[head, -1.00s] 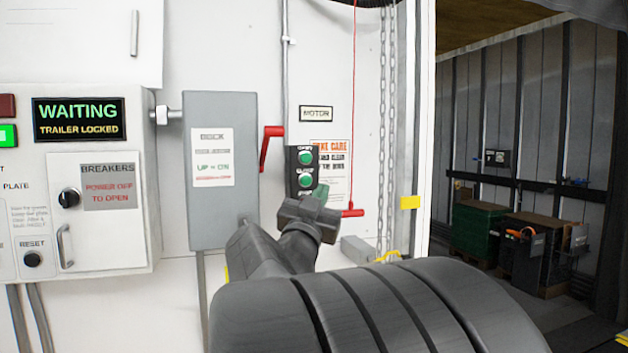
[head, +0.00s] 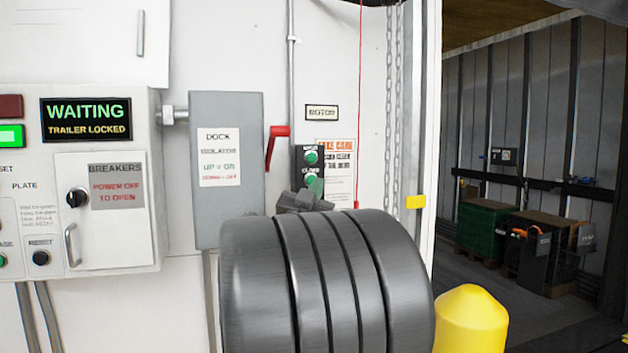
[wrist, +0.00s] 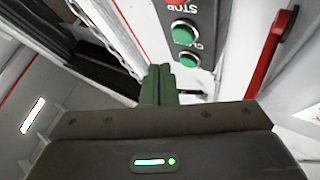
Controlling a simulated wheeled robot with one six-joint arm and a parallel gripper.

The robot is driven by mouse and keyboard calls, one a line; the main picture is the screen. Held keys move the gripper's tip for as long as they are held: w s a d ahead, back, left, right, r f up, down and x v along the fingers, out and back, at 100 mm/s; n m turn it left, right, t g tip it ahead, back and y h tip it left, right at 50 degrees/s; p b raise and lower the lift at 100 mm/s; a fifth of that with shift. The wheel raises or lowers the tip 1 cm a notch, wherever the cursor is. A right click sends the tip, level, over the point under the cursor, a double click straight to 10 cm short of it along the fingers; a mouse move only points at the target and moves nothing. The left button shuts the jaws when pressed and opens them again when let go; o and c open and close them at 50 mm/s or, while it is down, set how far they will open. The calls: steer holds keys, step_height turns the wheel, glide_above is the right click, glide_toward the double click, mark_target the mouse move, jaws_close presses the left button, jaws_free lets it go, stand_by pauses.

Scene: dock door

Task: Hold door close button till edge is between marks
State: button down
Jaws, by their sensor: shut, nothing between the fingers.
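The control box (head: 322,165) is on the white wall. Its upper green button (head: 311,157), by the OPEN label, and the green close button (head: 311,181) show in the head view. In the wrist view the box is upside down, with the close button (wrist: 185,32) between the red stop button (wrist: 177,3) and the open button (wrist: 190,60). My gripper (head: 317,188) is shut and empty, its tips just below the close button in the head view. In the wrist view the closed greenish fingers (wrist: 160,82) point beside the buttons; I cannot see contact. I cannot make out the door's edge.
A red lever (wrist: 272,62) stands beside the box, on the grey isolator (head: 226,220). A yellow tag (head: 415,201) is on the doorway's frame. A yellow bollard (head: 470,320) stands at lower right. The trailer beyond holds loaded pallets (head: 487,230).

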mark_target(312, 180)
steer(key=shift+w+a, duration=0.2)
steer(key=shift+w, duration=0.35)
steer(key=shift+w+a, duration=0.15)
steer(key=shift+w, duration=0.35)
steer(key=shift+w, duration=0.1)
stand_by(1.3)
steer(key=shift+w+a, duration=0.1)
steer(key=shift+w, duration=0.2)
